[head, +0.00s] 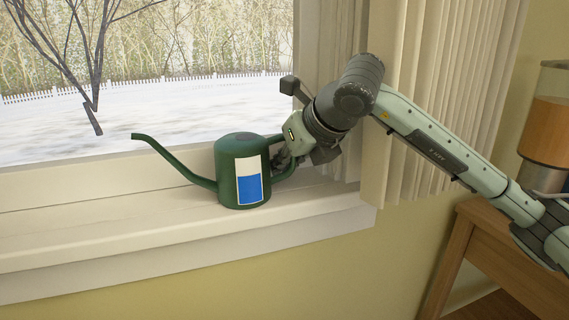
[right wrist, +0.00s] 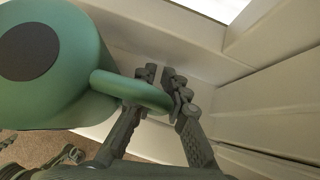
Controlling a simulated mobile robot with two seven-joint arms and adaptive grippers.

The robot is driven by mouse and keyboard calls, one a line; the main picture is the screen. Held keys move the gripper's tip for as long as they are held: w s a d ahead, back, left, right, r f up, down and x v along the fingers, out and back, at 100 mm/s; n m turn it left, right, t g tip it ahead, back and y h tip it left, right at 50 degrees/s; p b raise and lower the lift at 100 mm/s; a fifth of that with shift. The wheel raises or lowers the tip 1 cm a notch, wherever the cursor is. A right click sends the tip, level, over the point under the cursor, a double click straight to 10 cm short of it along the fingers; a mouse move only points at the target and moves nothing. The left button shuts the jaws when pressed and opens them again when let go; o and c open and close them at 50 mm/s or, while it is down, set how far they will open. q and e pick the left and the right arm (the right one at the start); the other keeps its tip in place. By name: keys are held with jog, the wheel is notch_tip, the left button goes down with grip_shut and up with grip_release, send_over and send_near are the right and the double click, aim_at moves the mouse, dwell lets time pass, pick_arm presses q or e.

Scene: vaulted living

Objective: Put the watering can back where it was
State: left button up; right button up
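The green watering can (head: 229,168) stands upright on the window sill (head: 120,230), its long spout pointing left and its handle to the right. A white and blue panel is on its front. My right gripper (head: 285,160) is at the handle, coming from the right. In the right wrist view the handle (right wrist: 132,91) passes between the fingers of my right gripper (right wrist: 160,76), whose tips are close together around it. The lower handle is hidden there.
The window glass (head: 180,50) is behind the can, with snow and trees outside. A pleated curtain (head: 430,70) hangs at the right, near my right arm. A wooden table (head: 480,225) with a lamp (head: 548,130) stands at the far right. The sill left of the can is clear.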

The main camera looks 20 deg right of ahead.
jog(key=shift+o, duration=1.3)
jog(key=v, duration=1.2)
